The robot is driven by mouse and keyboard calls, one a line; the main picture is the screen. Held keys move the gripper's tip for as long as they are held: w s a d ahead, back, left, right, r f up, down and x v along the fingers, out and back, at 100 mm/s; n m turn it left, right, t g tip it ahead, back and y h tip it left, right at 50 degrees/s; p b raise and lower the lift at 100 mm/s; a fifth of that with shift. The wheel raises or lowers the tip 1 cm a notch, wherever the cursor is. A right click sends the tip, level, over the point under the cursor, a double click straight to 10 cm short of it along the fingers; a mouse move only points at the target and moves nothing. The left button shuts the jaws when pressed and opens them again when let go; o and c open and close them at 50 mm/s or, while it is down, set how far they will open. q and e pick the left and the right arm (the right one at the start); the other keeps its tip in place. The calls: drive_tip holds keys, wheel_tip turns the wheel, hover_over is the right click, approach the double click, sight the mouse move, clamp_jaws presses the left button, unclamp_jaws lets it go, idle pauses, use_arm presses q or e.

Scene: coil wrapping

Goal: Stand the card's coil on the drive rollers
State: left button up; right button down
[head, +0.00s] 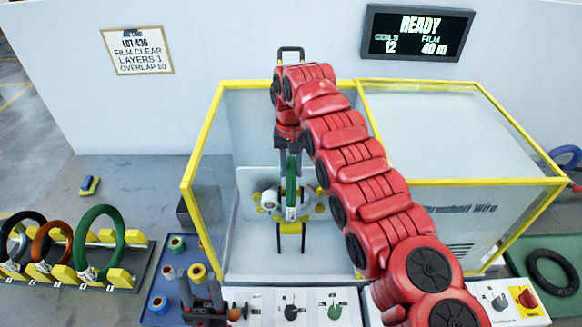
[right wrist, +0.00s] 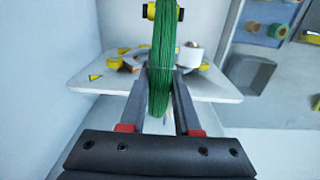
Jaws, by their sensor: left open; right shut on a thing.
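The card (head: 137,50) on the back wall reads LOT 436, film clear, layers 1. My right gripper (head: 290,158) is inside the yellow-framed machine, shut on a green coil (head: 291,185). In the right wrist view the green coil (right wrist: 165,60) stands upright, edge-on between the two fingers. Whether the coil rests on the rollers I cannot tell. My left gripper (head: 207,300) is open and low at the front, by the blue tray.
A rack (head: 118,277) at left holds black, orange and green coils. A blue tray (head: 150,300) holds several tape rolls. A control panel (head: 262,305) runs along the front. A black coil (head: 553,272) lies on a green mat at right. The display (head: 417,33) reads READY.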

drive_tip(key=c, duration=0.5)
unclamp_jaws()
drive_tip(key=shift+c, duration=0.2)
drive_tip(key=shift+r, duration=0.2)
wheel_tip(320, 180, up, 4)
drive_tip(key=shift+a+r+p, duration=0.1)
drive_tip(key=shift+r+p, duration=0.1)
drive_tip(key=shift+p, duration=0.65)
wheel_tip(320, 180, up, 13)
drive_tip(key=p, duration=1.2)
drive_tip(key=shift+f+p, duration=0.2)
drive_tip(key=shift+p, duration=0.2)
